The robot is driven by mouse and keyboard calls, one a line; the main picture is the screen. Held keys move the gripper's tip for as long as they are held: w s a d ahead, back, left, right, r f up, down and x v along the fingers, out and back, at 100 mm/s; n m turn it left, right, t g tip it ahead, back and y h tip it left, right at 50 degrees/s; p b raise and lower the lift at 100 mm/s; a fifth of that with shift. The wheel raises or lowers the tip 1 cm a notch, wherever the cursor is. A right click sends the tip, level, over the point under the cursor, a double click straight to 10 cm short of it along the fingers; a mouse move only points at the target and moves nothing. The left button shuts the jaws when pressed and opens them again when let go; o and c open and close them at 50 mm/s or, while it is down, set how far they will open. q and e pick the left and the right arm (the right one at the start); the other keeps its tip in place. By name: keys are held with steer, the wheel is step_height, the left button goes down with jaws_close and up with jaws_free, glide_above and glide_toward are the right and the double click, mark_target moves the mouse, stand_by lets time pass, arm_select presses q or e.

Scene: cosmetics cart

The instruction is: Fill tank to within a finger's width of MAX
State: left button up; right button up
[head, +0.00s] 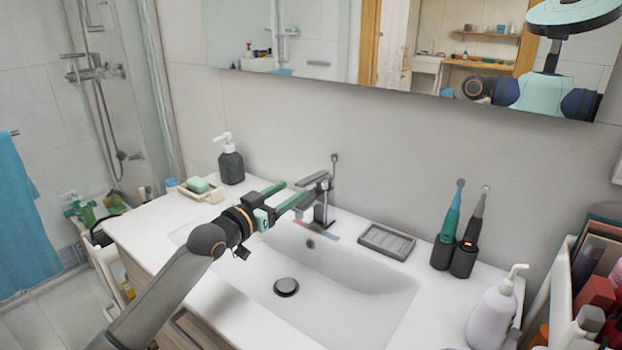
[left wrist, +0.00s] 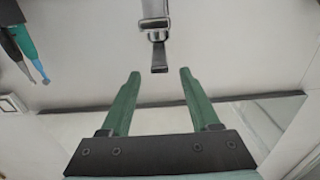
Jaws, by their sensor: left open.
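A chrome faucet (head: 322,208) stands at the back of the white sink basin (head: 330,285); no water stream shows. My left gripper (head: 290,197) reaches over the basin's back left, its green fingers pointing toward the faucet. In the left wrist view the two fingers (left wrist: 160,75) are spread apart with nothing between them. The faucet (left wrist: 157,28) shows just beyond their tips, and I cannot tell whether they touch it. I cannot make out a tank with a MAX mark in either view. My right gripper is not in view.
A dark soap dispenser (head: 231,167) and a dish with green soap (head: 197,186) stand left. A grey tray (head: 386,241), two electric toothbrushes (head: 458,240) and a white pump bottle (head: 492,312) stand right. A crowded cart (head: 590,295) is at far right. The basin is empty.

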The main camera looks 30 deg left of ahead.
mark_target(313, 176)
arm_select(q)
steer(key=w, duration=0.8)
steer(key=shift+w+d, duration=0.35)
jaws_close()
stand_by(1.1)
